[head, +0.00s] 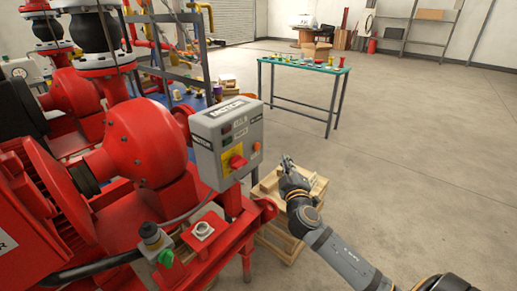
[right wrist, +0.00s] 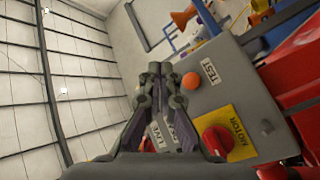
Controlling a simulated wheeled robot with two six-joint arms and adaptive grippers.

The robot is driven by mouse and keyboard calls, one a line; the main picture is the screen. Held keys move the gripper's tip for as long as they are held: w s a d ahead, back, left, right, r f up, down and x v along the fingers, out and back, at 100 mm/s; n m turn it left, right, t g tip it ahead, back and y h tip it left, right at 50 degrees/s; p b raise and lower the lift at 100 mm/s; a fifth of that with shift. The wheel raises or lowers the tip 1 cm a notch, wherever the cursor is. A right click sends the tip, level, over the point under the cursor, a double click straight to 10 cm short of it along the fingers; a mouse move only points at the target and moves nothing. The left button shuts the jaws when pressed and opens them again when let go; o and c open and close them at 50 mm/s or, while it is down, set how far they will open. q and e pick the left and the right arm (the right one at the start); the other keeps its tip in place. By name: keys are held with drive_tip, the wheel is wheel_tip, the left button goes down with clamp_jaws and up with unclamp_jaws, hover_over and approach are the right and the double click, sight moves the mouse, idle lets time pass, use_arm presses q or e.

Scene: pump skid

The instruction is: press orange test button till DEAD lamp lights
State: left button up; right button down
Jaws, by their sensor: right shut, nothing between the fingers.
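The grey motor control box (head: 212,152) stands on the red pump skid in the head view. Its orange test button (head: 256,146) is at the right of the front face. The button shows beside a TEST label in the right wrist view (right wrist: 191,81). My right gripper (head: 287,160) is right of the box and apart from it. In the right wrist view its closed, empty fingertips (right wrist: 159,68) appear left of the button. The gripper partly covers the LIVE label and the lamp area, so I cannot tell whether the DEAD lamp is lit. My left gripper is out of view.
A red rotary switch (head: 237,162) on a yellow plate sits on the box face, close to the button. A wooden crate (head: 279,243) stands below my right gripper. A green-topped table (head: 303,66) is farther back. The floor to the right is clear.

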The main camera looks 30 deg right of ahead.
approach(261, 141)
drive_tip(key=w+d, duration=0.2)
drive_tip(key=d, duration=0.1)
drive_tip(key=shift+w+a+r, duration=0.15)
drive_tip(key=shift+w+a, duration=0.1)
drive_tip(key=shift+a, duration=0.25)
drive_tip(key=shift+w, duration=0.1)
idle(0.9)
drive_tip(key=shift+w+a, duration=0.15)
drive_tip(key=shift+w, duration=0.15)
drive_tip(key=shift+w+a, duration=0.15)
drive_tip(key=shift+w, duration=0.25)
idle(0.7)
drive_tip(key=shift+s, duration=0.15)
drive_tip(key=shift+s+d, duration=0.35)
drive_tip(key=shift+s, duration=0.35)
